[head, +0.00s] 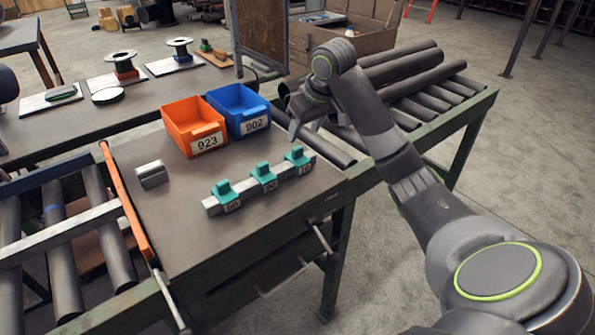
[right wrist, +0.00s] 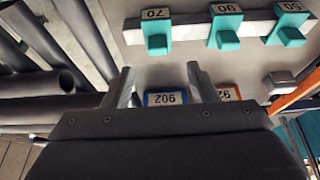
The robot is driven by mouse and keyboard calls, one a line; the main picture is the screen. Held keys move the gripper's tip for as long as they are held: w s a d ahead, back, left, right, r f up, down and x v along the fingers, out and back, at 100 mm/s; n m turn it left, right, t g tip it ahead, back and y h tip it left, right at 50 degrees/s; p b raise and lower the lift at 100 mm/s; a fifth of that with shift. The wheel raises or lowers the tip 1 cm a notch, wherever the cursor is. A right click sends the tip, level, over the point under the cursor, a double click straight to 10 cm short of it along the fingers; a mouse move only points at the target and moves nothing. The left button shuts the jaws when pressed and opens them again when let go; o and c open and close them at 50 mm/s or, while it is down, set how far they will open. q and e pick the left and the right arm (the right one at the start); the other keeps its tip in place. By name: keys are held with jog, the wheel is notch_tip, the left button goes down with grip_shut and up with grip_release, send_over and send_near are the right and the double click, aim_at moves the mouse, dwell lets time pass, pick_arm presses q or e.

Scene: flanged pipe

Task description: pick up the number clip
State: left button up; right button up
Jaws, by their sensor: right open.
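Three teal number clips sit in a row on a pale bar on the workbench. In the head view they are the left clip (head: 224,191), the middle clip (head: 263,175) and the right clip (head: 298,158). In the right wrist view their labels read 70 (right wrist: 156,32), 90 (right wrist: 226,27) and 50 (right wrist: 288,25). My right gripper (head: 303,126) is open and empty, apart from the clips, above the bench near the blue bin. Its two fingers show in the right wrist view (right wrist: 161,82). My left gripper is not in view.
An orange bin (head: 193,126) labelled 923 and a blue bin (head: 240,108) labelled 902 stand behind the bar. A small grey block (head: 151,174) lies left on the bench. Dark pipes (head: 400,65) lie on the right-hand roller stand. The bench front is clear.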

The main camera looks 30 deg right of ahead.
aim_at(298, 147)
jog(key=x, duration=0.3)
jog(key=shift+r, duration=0.1)
jog(key=shift+d+p+x, duration=0.2)
jog(key=shift+p+x, duration=0.25)
jog(key=shift+x, duration=2.5)
jog(key=c, duration=0.8)
